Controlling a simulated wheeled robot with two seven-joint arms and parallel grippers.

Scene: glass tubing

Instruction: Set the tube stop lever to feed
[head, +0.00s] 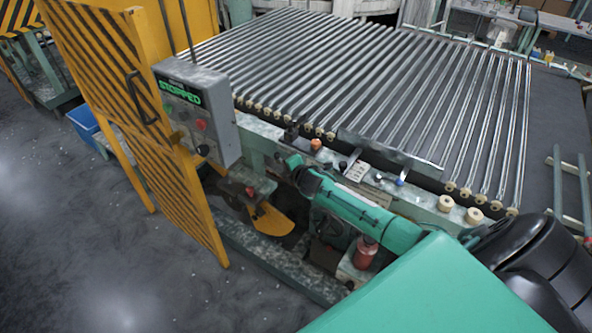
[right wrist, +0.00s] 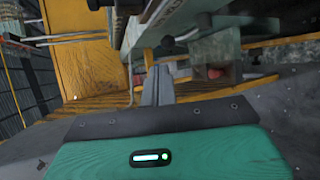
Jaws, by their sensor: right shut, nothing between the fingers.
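A short lever with an orange knob (head: 316,145) stands on the front rail of the tube machine, just beyond the end of my right arm. A small pale label plate (head: 357,168) and a blue knob (head: 399,183) are to its right. I cannot tell for certain which part is the tube stop lever, or read the plate. My right arm reaches in from the lower right along the rail. In the right wrist view my right gripper (right wrist: 157,85) is shut and empty, its fingers pointing away over the machine's front. My left gripper is not in view.
A grey control box (head: 185,128) shows green "STOPPED". An open yellow striped guard door (head: 150,140) stands on the left. Glass tubes (head: 370,80) lie in parallel across the rollers. A red bottle (head: 365,250) sits below my arm.

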